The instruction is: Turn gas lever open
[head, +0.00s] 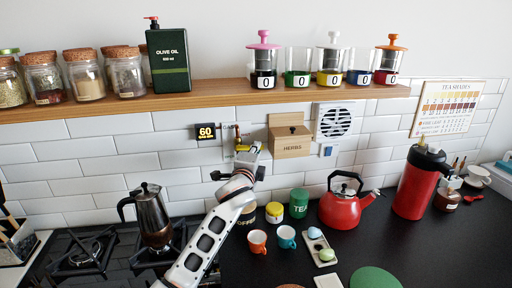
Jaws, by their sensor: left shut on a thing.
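My left gripper (247,153) reaches up from below to the wall and is shut on the lever. Its fingers cover part of the lever, so its exact angle is hard to tell. The gas hob (88,252) is at the lower left, with a moka pot (152,217) standing on it. My right gripper is not in view.
A wooden herbs box (290,142) and a vent (333,121) are right of the lever. A wooden shelf (214,92) with jars runs above. A red kettle (341,208), a tea tin (299,203) and cups stand on the black counter (440,250).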

